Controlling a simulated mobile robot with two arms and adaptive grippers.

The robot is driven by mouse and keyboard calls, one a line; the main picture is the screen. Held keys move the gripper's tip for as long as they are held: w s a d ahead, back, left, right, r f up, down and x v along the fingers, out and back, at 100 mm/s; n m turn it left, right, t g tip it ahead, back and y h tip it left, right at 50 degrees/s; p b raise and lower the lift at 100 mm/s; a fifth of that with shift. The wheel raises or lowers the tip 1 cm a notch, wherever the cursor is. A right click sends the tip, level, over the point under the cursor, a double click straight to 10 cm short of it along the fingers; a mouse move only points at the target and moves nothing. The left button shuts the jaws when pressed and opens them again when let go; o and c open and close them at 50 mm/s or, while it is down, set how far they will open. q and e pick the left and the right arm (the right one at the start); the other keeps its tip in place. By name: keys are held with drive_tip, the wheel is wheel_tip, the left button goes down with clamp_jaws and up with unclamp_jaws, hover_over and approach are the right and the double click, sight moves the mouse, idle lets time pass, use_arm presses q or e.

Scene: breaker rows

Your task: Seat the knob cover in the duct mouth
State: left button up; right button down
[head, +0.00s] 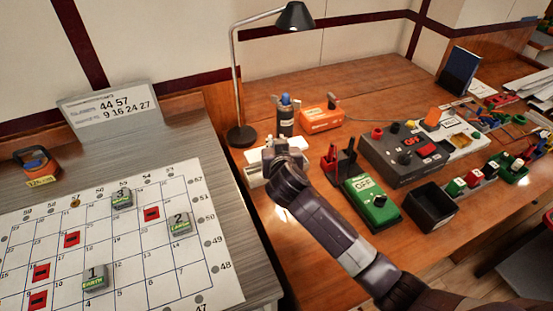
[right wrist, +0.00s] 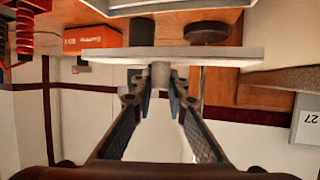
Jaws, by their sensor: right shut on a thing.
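My right gripper (head: 272,160) is over the left part of the wooden desk, in front of the lamp. In the right wrist view its two fingers (right wrist: 160,88) are closed on a short stem under a wide, flat pale-grey plate (right wrist: 105,55), which I take to be the knob cover. In the head view a pale piece (head: 257,172) shows beside the gripper, partly hidden by my wrist. I cannot make out a duct mouth for certain in either view. My left gripper is not in view.
A green device (head: 371,204), a grey control panel (head: 400,150) and a black open bin (head: 430,207) lie to the right. A marked grid sheet (head: 130,262) lies left.

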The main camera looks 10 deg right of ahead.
wheel_tip(320, 180, down, 7)
drive_tip(key=shift+f, duration=0.1)
idle(0.3)
drive_tip(key=shift+b, duration=0.35)
drive_tip(key=c, duration=1.9)
unclamp_jaws()
drive_tip(key=shift+s, duration=0.1)
drive_tip(key=v, duration=1.2)
